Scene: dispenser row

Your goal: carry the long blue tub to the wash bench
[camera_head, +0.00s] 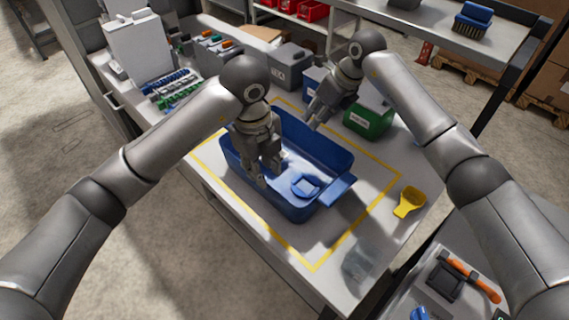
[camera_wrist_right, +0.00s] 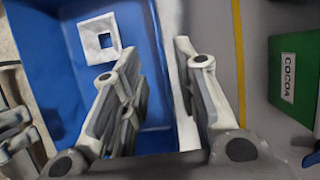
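The long blue tub (camera_head: 325,152) stands on the table inside a yellow outline; it fills the left of the right wrist view (camera_wrist_right: 45,60). My right gripper (camera_head: 317,118) is at the far long wall. Its fingers (camera_wrist_right: 155,60) are open, one on the tub's inner side and one outside, the rim between them.
A green cocoa box (camera_head: 368,120) stands just beyond the tub. A yellow scoop (camera_head: 409,202) lies to its right. Grey bins (camera_head: 288,66) and racks (camera_head: 172,85) stand farther back. A bench with a blue brush (camera_head: 473,18) is at upper right.

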